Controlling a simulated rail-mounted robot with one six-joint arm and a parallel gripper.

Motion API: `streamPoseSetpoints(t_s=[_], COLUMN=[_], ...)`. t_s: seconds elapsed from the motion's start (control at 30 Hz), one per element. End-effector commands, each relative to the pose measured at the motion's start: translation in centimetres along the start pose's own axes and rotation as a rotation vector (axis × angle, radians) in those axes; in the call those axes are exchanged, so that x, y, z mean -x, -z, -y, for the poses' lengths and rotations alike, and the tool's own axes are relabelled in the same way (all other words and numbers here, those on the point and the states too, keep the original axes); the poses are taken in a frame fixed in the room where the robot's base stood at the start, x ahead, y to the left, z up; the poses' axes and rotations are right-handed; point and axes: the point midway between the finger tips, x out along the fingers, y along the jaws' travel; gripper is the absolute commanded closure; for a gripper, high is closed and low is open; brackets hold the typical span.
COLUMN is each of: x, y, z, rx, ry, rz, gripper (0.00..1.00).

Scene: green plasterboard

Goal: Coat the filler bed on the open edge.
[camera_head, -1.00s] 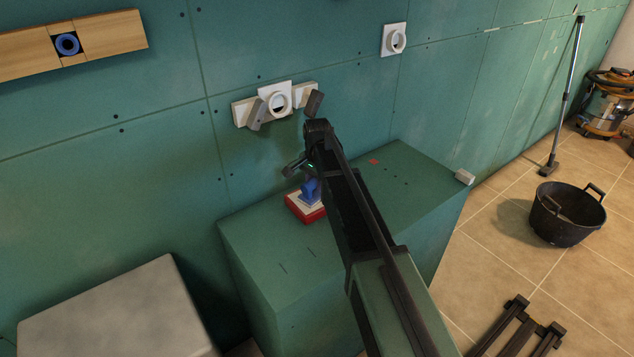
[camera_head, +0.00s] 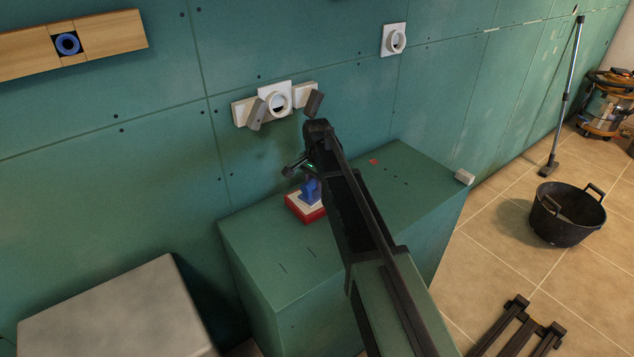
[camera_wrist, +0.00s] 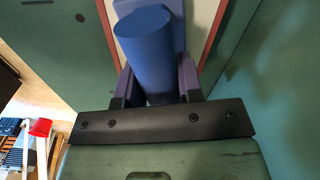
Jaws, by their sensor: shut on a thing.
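A blue tool (camera_head: 310,188) with a thick round handle stands at a shallow red-rimmed pad or tray (camera_head: 315,216) with a pale top, on the green box. My gripper (camera_head: 306,170) is over it, partly hidden by my arm. In the wrist view my gripper (camera_wrist: 158,85) is shut on the blue handle (camera_wrist: 147,45), between its two fingers. The red rim (camera_wrist: 214,35) shows behind the handle. The tool's working end is hidden, so I cannot tell whether it touches the pad. I cannot make out the filler bed or which edge is the open one.
The green box (camera_head: 265,235) stands against the green board wall (camera_head: 70,180). White fittings (camera_head: 278,99) with grey pieces are on the wall above. A small white block (camera_head: 464,177) sits at the box's right corner. A grey block (camera_head: 115,310) is front left; a black bucket (camera_head: 567,222) is right.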

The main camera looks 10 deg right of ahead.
Motion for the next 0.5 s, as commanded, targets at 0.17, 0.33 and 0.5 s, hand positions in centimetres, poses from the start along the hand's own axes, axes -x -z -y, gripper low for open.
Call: streamPoseSetpoints(t_s=[0.17,0.33,0.5], x=[1.1,3.1,4.9], y=[-0.1,0.0,0.0], z=[-0.1,-0.1,-0.1], rx=[0.0,0.0,0.0], ry=[-0.002,-0.001,-0.001], rz=[0.001,0.001,0.001], gripper=[0.85,0.85,0.85])
